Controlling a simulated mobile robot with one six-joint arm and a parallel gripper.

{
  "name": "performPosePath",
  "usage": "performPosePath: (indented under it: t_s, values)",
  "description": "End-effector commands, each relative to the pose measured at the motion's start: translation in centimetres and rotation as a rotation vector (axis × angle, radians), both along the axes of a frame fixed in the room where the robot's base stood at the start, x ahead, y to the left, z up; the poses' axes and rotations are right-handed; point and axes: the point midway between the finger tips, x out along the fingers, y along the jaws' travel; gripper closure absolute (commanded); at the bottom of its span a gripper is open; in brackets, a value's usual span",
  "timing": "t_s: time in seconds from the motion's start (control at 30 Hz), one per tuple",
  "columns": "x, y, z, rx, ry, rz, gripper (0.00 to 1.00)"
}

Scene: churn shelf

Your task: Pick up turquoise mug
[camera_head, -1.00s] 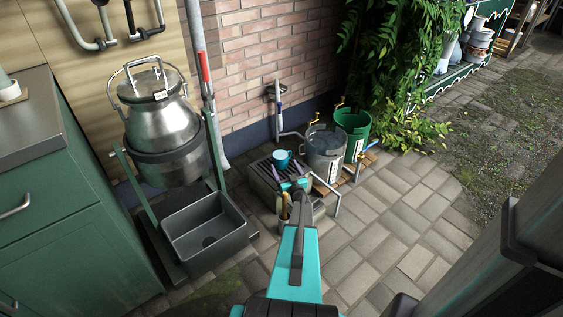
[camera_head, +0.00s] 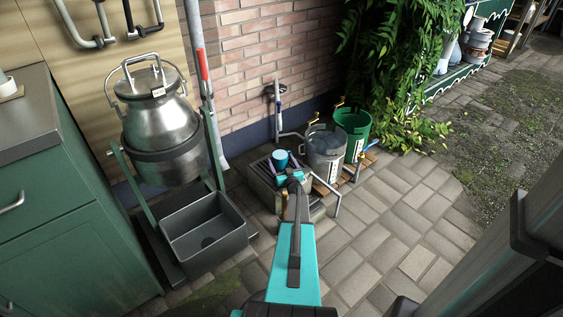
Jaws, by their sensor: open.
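The turquoise mug (camera_head: 281,158) stands upright on the dark slatted top of a low grey stand (camera_head: 262,186) by the brick wall. My arm reaches toward it from the bottom of the picture. My gripper (camera_head: 284,170) is open at the near side of the mug, with its fingers low around the mug's lower part. From this angle I cannot tell whether the fingers touch the mug. The mug's near lower side is partly hidden by my gripper.
A metal bucket (camera_head: 325,150) and a green bucket (camera_head: 353,133) stand right of the stand. A grey basin (camera_head: 205,236) and a steel churn (camera_head: 160,118) are on the left. A pipe (camera_head: 339,196) runs beside the stand. Open paving (camera_head: 400,235) lies to the right.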

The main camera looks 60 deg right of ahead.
Motion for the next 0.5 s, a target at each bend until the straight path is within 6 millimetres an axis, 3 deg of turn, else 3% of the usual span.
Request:
performPosePath:
  t_s: [0.23,0.5]
  values:
    - [0.03,0.04,-0.03,0.000,0.000,0.001,0.21]
    - [0.06,0.07,-0.03,0.000,0.000,0.001,0.66]
